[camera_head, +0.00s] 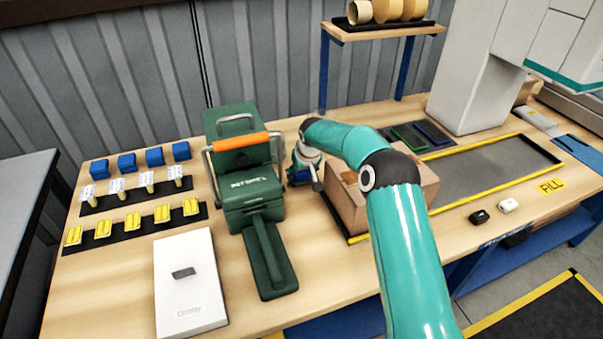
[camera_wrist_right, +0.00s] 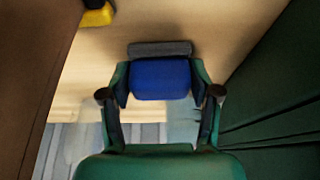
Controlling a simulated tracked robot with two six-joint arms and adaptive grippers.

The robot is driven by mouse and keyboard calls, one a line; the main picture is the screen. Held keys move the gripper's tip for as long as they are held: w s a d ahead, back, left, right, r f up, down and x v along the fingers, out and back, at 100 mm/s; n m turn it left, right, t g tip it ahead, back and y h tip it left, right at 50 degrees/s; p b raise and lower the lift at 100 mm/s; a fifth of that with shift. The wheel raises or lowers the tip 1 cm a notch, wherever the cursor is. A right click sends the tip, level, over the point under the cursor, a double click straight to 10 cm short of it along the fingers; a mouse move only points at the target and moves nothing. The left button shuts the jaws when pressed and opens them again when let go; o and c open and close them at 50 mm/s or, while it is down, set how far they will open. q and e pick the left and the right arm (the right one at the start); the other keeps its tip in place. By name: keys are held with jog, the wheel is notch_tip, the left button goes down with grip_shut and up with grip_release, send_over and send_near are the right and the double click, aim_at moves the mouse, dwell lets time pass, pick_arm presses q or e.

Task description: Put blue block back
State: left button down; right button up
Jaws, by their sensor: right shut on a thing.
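My right gripper (camera_wrist_right: 160,92) is shut on a blue block (camera_wrist_right: 160,79), with a finger on each side of it in the right wrist view. A dark grey strip shows along the block's far edge; I cannot tell if it belongs to the block. In the head view the right gripper (camera_head: 305,176) is low between the green machine (camera_head: 252,190) and the open carton (camera_head: 346,208). The arm partly hides it, and whether the block touches the table is unclear. Several other blue blocks (camera_head: 127,161) stand in a row at the back left. My left gripper is not in view.
Rows of white-labelled pieces (camera_head: 147,181) and yellow pieces (camera_head: 132,220) stand at left. A white box (camera_head: 188,285) lies at the front. A yellow-edged grey area (camera_head: 480,175) is at right. The passage between machine and carton is narrow.

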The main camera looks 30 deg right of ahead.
jog(key=shift+f, duration=0.1)
jog(key=o, duration=1)
jog(key=b+v, duration=0.1)
jog(key=v, duration=1.1)
jog(key=shift+s, duration=0.1)
